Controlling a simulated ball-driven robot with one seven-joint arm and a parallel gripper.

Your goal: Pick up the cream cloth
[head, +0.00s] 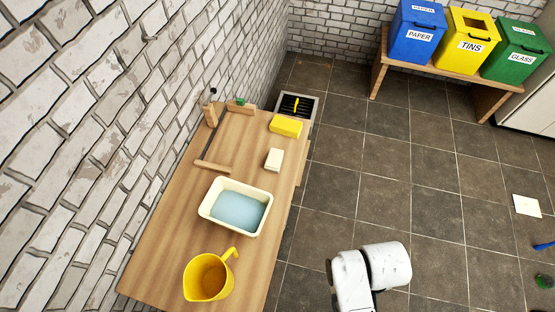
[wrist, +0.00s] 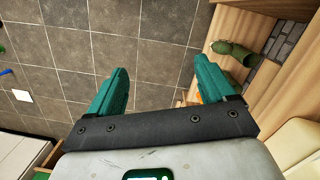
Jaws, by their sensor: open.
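A small cream block-like thing (head: 273,159), possibly the folded cloth, lies on the wooden bench (head: 170,240) between the yellow block and the basin. A flat cream-white square (head: 527,205) lies on the floor at the right, and it also shows at the left of the wrist view (wrist: 22,95). I cannot tell for sure which of the two is the cream cloth. My gripper (wrist: 160,78) has its teal fingers spread wide with nothing between them, above the tiled floor beside the bench. My white arm shows at the bottom of the head view, but the fingers do not.
A cream basin of water (head: 204,210), a yellow jug (head: 207,279) and a yellow block (head: 286,125) stand on the bench. A brick wall runs along its left. Paper, tins and glass bins (head: 470,45) stand at the back. The middle floor is clear.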

